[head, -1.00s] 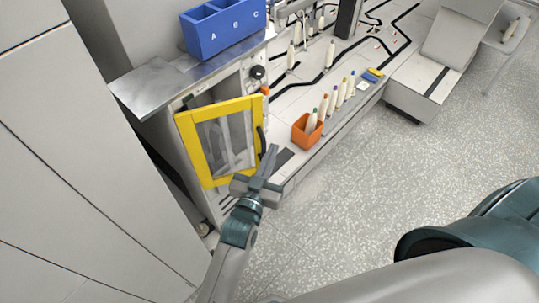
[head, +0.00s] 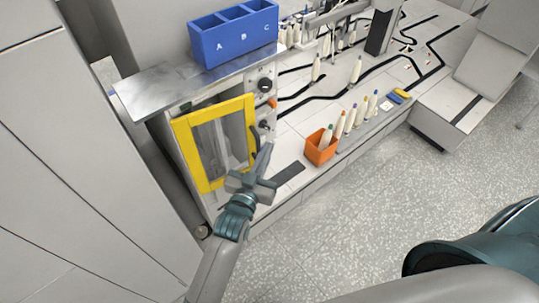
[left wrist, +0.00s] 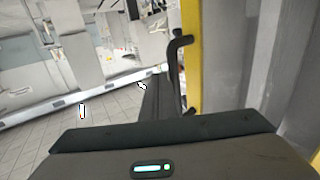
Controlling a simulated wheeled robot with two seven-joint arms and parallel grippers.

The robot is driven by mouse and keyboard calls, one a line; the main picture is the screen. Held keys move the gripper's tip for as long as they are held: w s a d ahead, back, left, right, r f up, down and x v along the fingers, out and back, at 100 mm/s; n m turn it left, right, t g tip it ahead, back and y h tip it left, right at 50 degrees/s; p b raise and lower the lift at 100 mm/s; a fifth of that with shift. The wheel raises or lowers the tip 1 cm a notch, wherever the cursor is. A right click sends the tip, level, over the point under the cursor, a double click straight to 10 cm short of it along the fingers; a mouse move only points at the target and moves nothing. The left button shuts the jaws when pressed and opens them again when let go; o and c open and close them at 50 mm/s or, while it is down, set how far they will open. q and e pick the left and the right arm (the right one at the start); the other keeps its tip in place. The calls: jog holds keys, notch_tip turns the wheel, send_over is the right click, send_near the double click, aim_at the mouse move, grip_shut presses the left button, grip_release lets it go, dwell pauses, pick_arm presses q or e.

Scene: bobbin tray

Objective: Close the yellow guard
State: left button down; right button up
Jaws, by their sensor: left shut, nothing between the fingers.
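The yellow guard (head: 250,122) is a yellow-framed door with a see-through pane on the front of the grey machine cabinet. Its dark handle (head: 254,140) is on its right edge. The guard appears still slightly ajar, though the size of any gap is unclear. My left gripper (head: 266,150) is shut and empty, with its fingers beside the handle. In the left wrist view, the fingers (left wrist: 157,92) point up beside the dark handle (left wrist: 177,70) and the yellow frame edge (left wrist: 194,55). I cannot tell whether they touch. My right gripper is out of view.
A blue bin (head: 232,52) marked A, B, C stands on the metal top (head: 150,92). Dark knobs (head: 265,85) are right of the guard. An orange box (head: 320,158) and several bobbins stand on the bench to the right. Open floor (head: 350,215) lies in front.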

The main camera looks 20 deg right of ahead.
pick_arm(q)
jog(key=shift+w+d, duration=0.1)
jog(key=shift+w, duration=0.75)
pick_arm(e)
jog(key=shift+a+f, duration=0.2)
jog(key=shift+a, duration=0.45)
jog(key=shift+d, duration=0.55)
